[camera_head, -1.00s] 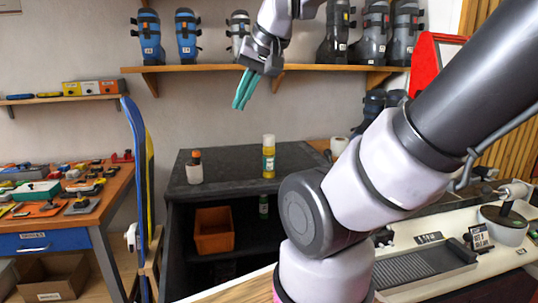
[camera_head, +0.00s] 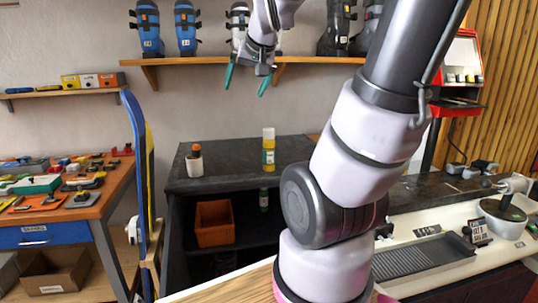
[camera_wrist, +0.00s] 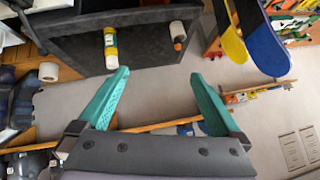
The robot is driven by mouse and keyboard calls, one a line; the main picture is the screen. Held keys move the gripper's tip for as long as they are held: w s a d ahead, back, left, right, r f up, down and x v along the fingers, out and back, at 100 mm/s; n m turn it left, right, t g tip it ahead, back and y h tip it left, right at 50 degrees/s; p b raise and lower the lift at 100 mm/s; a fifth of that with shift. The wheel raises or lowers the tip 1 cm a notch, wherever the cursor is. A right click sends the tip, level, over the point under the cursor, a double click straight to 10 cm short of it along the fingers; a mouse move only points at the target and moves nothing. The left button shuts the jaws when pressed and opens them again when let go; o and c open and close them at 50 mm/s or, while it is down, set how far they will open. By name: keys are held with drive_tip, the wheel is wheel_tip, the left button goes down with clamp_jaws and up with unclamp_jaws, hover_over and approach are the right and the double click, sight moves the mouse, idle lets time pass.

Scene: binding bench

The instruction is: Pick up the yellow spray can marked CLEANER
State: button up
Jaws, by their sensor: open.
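The yellow spray can (camera_head: 268,152) stands upright on the dark cabinet top in the head view, with a pale cap and a green and white label; the lettering is too small to read. It also shows in the wrist view (camera_wrist: 110,48), at the upper left, beyond the left fingertip. My gripper (camera_head: 247,86) is open and empty, with teal fingers spread, above the cabinet and higher than the can. In the wrist view my gripper (camera_wrist: 160,75) has nothing between its fingers.
A white bottle with an orange cap (camera_head: 195,160) stands left of the can on the dark cabinet (camera_head: 228,172). A shelf of boots (camera_head: 215,61) runs behind my gripper. A snowboard (camera_head: 140,180) stands left.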

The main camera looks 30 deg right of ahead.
sight(271, 145)
drive_tip(key=w+d+f+t+h, duration=0.1)
drive_tip(key=w+d+f, duration=0.3)
drive_tip(key=w+d, duration=0.3)
drive_tip(key=w+d+f+n+t+h, duration=0.1)
drive_tip(key=w+d+f+t, duration=0.2)
drive_tip(key=w, duration=0.5)
drive_tip(key=w+d+f+h, duration=0.1)
drive_tip(key=w+d+f, duration=0.3)
drive_tip(key=w+d, duration=0.35)
drive_tip(key=w+d+f+n+t+y, duration=0.1)
drive_tip(key=d+f+t, duration=0.25)
drive_tip(key=f, duration=0.65)
drive_tip(key=w+d+f+n+t+y, duration=0.15)
drive_tip(key=d+f, duration=0.25)
drive_tip(key=f, duration=0.6)
drive_tip(key=shift+h, duration=0.35)
drive_tip(key=w, duration=0.7)
drive_tip(key=w+d, duration=0.1)
drive_tip(key=w, duration=0.1)
drive_tip(key=shift+w, duration=0.4)
drive_tip(key=shift+r, duration=0.1)
clamp_jaws()
